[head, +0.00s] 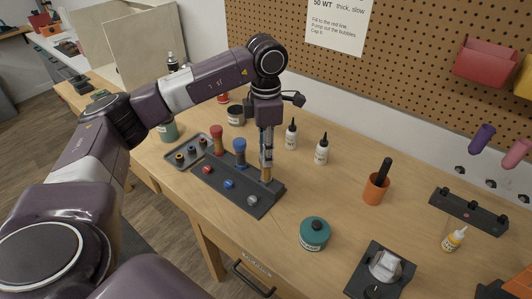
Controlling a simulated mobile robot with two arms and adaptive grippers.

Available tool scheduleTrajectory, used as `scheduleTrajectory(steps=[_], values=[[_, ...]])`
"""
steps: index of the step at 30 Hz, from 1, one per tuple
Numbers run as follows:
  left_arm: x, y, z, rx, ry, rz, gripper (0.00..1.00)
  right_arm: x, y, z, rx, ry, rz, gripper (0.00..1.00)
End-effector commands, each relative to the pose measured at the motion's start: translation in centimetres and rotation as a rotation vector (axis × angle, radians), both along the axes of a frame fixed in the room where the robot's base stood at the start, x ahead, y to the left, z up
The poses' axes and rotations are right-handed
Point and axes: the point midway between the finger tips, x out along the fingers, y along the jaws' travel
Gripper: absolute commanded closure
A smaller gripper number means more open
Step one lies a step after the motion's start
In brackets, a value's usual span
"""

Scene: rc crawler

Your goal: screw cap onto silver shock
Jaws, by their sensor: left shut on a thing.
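The shock stand (228,207) is a dark block on the wooden bench, with a red shock (217,138) and a blue shock (239,150) upright in it. The silver shock (266,174) is at its right end; only its gold-coloured lower part shows clearly. My left gripper (266,158) points down over it, shut around its upper part. The fingers hide the shock's top, so I cannot tell whether a cap is there. Red, blue and silver round pieces (252,200) sit along the stand's front. My right gripper is not in view.
A small dark tray (174,157) with several small pieces lies left of the stand. Two white bottles (321,152) stand behind to the right. A teal jar (314,234), an orange cup (376,188) with a black handle and a dark fixture (358,283) stand right. Bench between is clear.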

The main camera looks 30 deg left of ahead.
Motion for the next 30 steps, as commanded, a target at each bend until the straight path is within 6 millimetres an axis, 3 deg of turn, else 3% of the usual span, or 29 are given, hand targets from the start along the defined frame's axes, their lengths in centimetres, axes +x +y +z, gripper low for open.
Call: scheduleTrajectory(steps=[14,24,30], values=[[0.02,-0.02,-0.03,-0.001,-0.001,-0.101,1.0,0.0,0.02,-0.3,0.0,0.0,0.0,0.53],[0.01,-0.02,-0.09,-0.001,0.001,-0.421,1.0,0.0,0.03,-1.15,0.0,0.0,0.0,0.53],[0.01,-0.02,-0.01,-0.001,0.001,-0.453,1.0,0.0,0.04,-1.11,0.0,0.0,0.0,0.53]])
